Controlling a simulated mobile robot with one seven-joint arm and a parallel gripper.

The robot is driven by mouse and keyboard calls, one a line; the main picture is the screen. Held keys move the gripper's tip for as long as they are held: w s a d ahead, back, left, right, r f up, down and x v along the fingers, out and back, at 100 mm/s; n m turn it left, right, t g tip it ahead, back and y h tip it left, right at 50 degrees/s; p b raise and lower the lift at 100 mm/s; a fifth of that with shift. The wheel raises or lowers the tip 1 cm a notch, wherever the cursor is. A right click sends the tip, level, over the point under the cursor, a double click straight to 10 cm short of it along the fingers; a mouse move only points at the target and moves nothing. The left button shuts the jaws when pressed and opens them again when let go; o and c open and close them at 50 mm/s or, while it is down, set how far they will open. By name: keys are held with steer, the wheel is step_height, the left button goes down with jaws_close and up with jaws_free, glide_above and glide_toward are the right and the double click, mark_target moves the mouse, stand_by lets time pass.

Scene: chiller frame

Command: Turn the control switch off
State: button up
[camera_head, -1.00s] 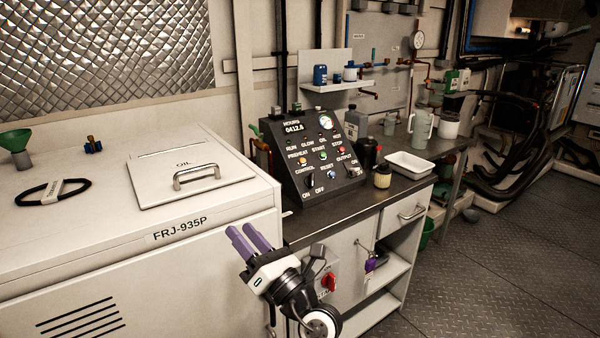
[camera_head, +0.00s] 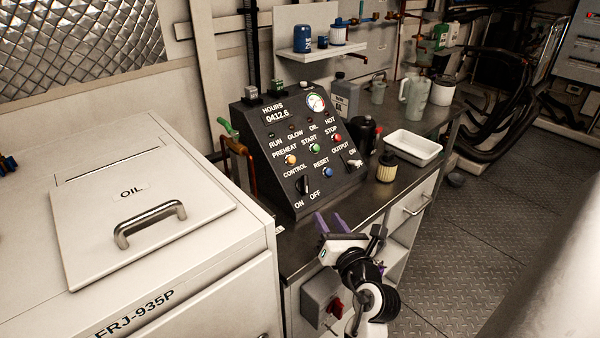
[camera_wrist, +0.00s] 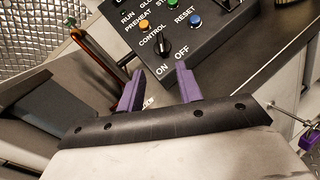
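The control switch (camera_head: 302,185) is a black rotary knob under the CONTROL label on the sloped black panel (camera_head: 262,151), with ON at its lower left and OFF at its lower right. It also shows in the wrist view (camera_wrist: 162,47); which label it points to I cannot tell for sure. My gripper (camera_head: 331,222) is open and empty in front of the panel, below and to the right of the knob, apart from it. In the wrist view its two purple fingers (camera_wrist: 158,84) point toward the panel, with the knob beyond them.
A cream filter (camera_head: 387,167) and a white tray (camera_head: 413,147) stand on the dark bench right of the panel. The white oil-lid cabinet (camera_head: 200,250) is at left. Bench space before the panel is mostly clear.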

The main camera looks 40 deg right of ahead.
mark_target(307, 184)
steer(key=shift+w+d, duration=0.25)
steer(key=shift+w, duration=0.15)
steer(key=p+x, duration=0.4)
steer(key=x, duration=0.7)
steer(key=shift+w, duration=0.35)
steer(key=shift+w+d, duration=0.25)
steer(key=shift+w, duration=0.4)
steer(key=shift+c, duration=0.3)
jaws_close()
